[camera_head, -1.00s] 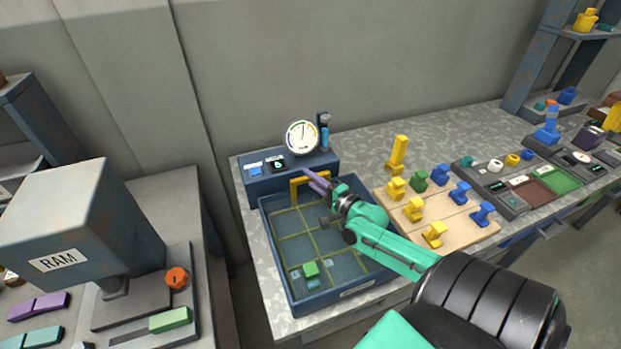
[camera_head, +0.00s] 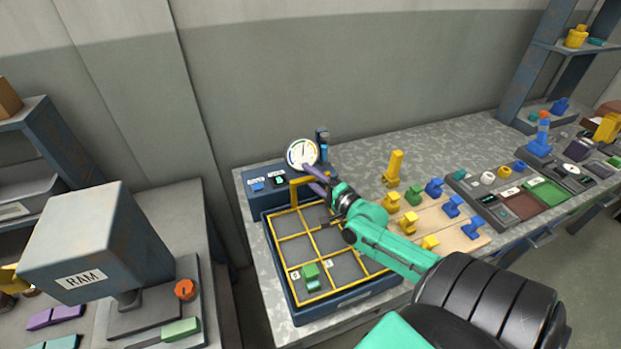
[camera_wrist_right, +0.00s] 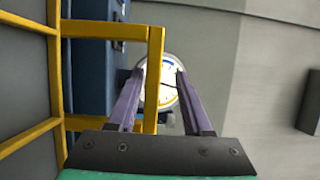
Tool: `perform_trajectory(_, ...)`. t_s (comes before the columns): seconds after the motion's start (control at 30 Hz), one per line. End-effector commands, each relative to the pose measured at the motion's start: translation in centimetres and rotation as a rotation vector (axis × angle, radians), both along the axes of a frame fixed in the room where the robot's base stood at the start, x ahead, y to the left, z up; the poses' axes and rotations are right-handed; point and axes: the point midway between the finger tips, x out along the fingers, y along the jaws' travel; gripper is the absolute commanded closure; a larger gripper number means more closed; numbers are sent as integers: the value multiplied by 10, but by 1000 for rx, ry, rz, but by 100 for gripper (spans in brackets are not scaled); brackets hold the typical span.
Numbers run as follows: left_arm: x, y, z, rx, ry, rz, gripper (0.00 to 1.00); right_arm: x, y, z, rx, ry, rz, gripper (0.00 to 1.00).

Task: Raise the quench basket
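The quench basket is a yellow grid frame (camera_head: 273,240) with an upright yellow handle (camera_head: 294,190) at its back. Its grid stands clear at the top of the dark blue tank (camera_head: 283,290). A green block (camera_head: 310,271) sits in a near compartment. My right gripper (camera_head: 314,180) is at the handle, its purple fingers apart. In the right wrist view the yellow handle bar (camera_wrist_right: 154,80) shows between the fingers, close to the left one, with a gap to the right finger. My left gripper is not in view.
A gauge (camera_head: 302,153) and a control box (camera_head: 262,184) stand behind the tank. A wooden board (camera_head: 455,236) with several coloured pieces lies to the right. A RAM press (camera_head: 95,245) stands at the left.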

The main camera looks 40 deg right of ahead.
Motion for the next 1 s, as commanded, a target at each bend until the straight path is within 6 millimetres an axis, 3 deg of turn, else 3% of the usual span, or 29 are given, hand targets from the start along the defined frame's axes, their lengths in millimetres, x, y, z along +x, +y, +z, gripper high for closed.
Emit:
perform_trajectory(0.23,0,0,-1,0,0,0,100,-3,0,-3,2,6,0,50)
perform_trajectory(0.37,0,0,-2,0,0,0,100,-16,0,-6,1,10,1,50)
perform_trajectory(1.0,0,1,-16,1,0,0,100,-140,-7,-4,0,6,0,50)
